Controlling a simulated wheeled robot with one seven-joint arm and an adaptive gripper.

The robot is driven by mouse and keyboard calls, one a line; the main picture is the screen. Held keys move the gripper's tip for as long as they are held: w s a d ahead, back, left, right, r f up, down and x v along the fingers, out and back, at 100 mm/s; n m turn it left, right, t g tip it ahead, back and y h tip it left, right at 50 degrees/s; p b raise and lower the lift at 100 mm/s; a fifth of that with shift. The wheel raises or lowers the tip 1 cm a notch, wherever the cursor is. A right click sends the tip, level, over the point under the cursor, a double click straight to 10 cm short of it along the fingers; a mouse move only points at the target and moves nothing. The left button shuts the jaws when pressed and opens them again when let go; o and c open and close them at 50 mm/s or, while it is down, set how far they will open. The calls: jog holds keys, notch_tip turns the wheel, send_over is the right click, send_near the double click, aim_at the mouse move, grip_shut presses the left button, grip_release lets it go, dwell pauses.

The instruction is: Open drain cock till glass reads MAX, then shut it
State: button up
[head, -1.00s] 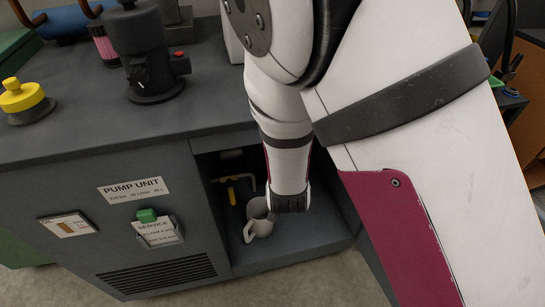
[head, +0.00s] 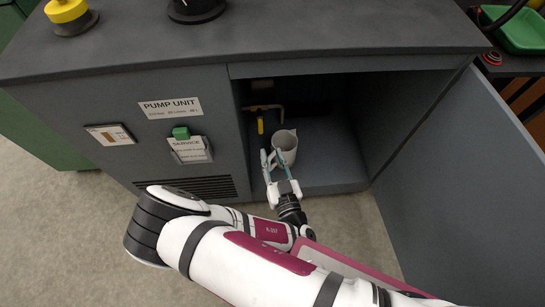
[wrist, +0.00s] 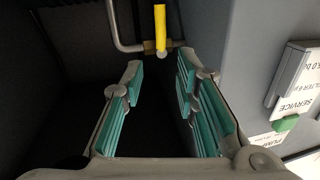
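The drain cock's yellow lever (head: 260,126) hangs down from a brass-coloured pipe (head: 264,107) inside the open bay of the pump unit. In the wrist view the lever (wrist: 160,27) and pipe (wrist: 125,40) lie beyond my fingertips, and the picture looks upside down. A pale grey jug (head: 286,141) stands in the bay, just right of the lever. My gripper (head: 272,157) is in front of the bay, close to the jug. Its teal-padded fingers (wrist: 158,76) are apart with nothing between them. The gauge plate (head: 111,134) is on the front panel; its reading is too small to tell.
The bay's left wall and front panel lie close beside my gripper. An open door (head: 455,165) stands at right. The bay floor (head: 325,165) right of the jug is clear.

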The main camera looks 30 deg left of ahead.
aim_at(261, 124)
jog(key=b+x, duration=0.3)
jog(key=x, duration=1)
jog(key=shift+w+a, duration=0.2)
jog(key=shift+a, duration=0.1)
grip_shut()
